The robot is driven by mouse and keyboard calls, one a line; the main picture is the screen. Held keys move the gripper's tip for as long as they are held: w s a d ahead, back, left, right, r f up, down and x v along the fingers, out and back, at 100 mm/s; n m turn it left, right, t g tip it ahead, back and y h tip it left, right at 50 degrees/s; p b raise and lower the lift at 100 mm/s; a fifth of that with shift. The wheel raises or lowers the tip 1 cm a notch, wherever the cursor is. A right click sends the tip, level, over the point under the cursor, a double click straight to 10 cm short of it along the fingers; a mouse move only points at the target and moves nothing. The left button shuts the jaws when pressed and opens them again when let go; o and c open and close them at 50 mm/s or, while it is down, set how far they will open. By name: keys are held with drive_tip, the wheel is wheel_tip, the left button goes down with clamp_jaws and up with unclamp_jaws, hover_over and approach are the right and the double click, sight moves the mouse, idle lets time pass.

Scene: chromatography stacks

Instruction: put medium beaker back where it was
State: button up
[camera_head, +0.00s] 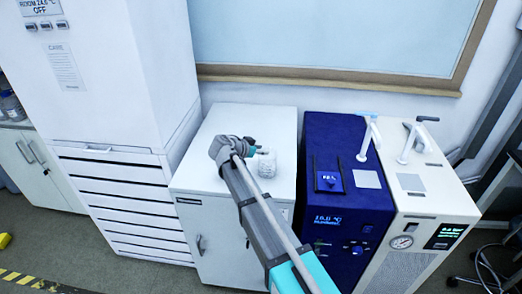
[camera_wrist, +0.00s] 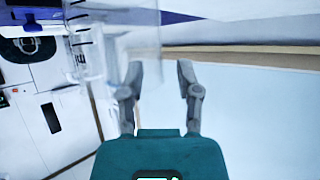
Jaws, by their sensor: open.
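The medium beaker (camera_head: 266,166) is clear and stands on top of the white cabinet, right beside my gripper (camera_head: 256,150). In the wrist view the beaker (camera_wrist: 118,35) shows large and close at the upper left, with dark graduation marks on its side. My gripper (camera_wrist: 160,78) is open there, with a gap between its two fingers. The beaker lies mostly to the left of that gap and overlaps the left fingertip in the picture. I cannot tell whether they touch. My arm covers part of the cabinet top in the head view.
The white cabinet (camera_head: 218,125) has free room on its top. A tall white unit (camera_head: 90,75) stands to its left. A dark blue chiller (camera_head: 335,135) and a white machine (camera_head: 410,190) with raised hoses stand to its right. A framed board (camera_head: 330,35) hangs behind.

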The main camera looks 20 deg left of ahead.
drive_tip(key=shift+r, duration=0.15)
drive_tip(key=shift+s+a+r+p, duration=0.1)
drive_tip(key=shift+s+r+p, duration=0.1)
drive_tip(key=shift+p, duration=0.15)
drive_tip(key=p+v, duration=0.5)
drive_tip(key=v, duration=0.6)
drive_tip(key=shift+s, duration=0.2)
drive_tip(key=w+d+f+n+g, duration=0.1)
drive_tip(key=d+f+g, duration=0.2)
drive_tip(key=d, duration=1.1)
drive_tip(key=w+d+f+n+g, duration=0.1)
drive_tip(key=d+f+g, duration=0.25)
drive_tip(key=d, duration=1.05)
drive_tip(key=s+d+f+n+g+y, duration=0.1)
drive_tip(key=s+d, duration=0.4)
drive_tip(key=d, duration=0.6)
drive_tip(key=s+d+f+n+g+y, duration=0.2)
drive_tip(key=s+d+y, duration=0.3)
drive_tip(key=d, duration=0.6)
drive_tip(key=shift+s+d+n+g, duration=0.2)
drive_tip(key=shift+s+n+g, duration=0.35)
drive_tip(key=shift+s, duration=0.1)
